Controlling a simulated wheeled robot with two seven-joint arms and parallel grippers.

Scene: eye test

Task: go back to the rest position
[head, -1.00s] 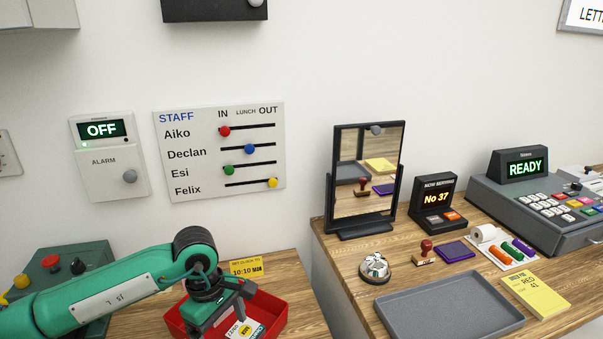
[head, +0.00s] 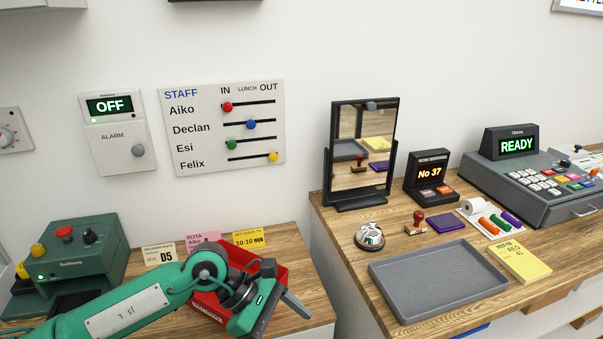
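My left arm (head: 130,308) is green and comes in from the lower left, across the left wooden counter. Its gripper (head: 292,304) is at the right side of the red tray (head: 276,253) and in front of part of it. A grey finger points to the lower right. I cannot see both fingers clearly, so I cannot tell whether it is open or shut, and nothing held shows. The arm and gripper hide most of the tray's inside. My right gripper is not in view.
A green machine (head: 75,258) with knobs stands at the left. Small cards (head: 204,241) stand behind the arm. On the right counter are a grey tray (head: 440,284), a bell (head: 369,236), a mirror (head: 362,150) and a till (head: 520,180). A gap separates the counters.

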